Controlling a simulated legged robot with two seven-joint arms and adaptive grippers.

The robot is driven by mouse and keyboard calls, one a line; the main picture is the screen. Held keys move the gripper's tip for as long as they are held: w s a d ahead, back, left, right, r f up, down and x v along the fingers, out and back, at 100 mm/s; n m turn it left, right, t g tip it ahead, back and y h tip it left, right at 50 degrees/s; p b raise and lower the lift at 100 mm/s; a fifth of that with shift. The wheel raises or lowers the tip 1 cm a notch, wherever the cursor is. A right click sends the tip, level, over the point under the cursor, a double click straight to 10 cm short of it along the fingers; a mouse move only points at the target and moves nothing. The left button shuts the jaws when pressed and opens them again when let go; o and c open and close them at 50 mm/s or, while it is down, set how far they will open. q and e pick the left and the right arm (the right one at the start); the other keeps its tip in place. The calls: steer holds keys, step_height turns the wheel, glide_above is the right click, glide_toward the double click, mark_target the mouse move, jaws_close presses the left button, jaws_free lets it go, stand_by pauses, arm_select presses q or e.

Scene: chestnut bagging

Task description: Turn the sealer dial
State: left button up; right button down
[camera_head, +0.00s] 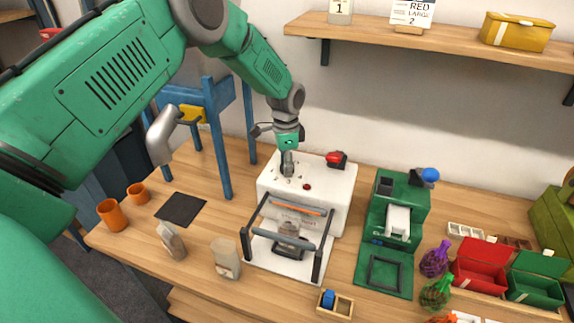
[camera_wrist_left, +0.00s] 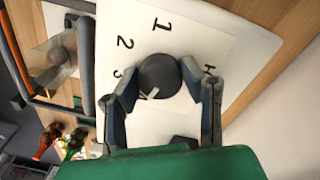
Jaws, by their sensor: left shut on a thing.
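The white sealer (camera_head: 335,192) stands at the middle of the table. My left gripper (camera_head: 287,168) reaches down onto its top from above. In the left wrist view the dark round dial (camera_wrist_left: 160,75) sits between the two fingers of my left gripper (camera_wrist_left: 163,92), which is shut on it. The white panel around it carries the numbers 1, 2 and 3 and a partly hidden mark to the right. A small white mark on the dial points to the lower left, towards the 3. In the head view the gripper hides the dial. My right gripper is in neither view.
A bag (camera_head: 288,230) lies in the sealer's front frame. A red knob (camera_head: 336,158) sits on the sealer's back edge. A green scale-like machine (camera_head: 415,205) stands to the right. Two bags (camera_head: 226,258) (camera_head: 171,240) stand at front left. A blue stand (camera_head: 215,130) is behind left.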

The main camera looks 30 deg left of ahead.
arm_select(q)
steer(key=shift+a+m, duration=0.1)
steer(key=shift+m, duration=0.2)
steer(key=m+b, duration=0.1)
steer(key=m, duration=0.3)
steer(key=shift+w, duration=0.1)
steer(key=shift+w+r+m, duration=0.1)
steer(key=shift+m, duration=2.4)
steer(key=o, duration=1.1)
steer(key=shift+o, duration=0.2)
step_height(320, 180, up, 12)
steer(key=shift+w+f, duration=0.2)
steer(key=shift+w, duration=0.15)
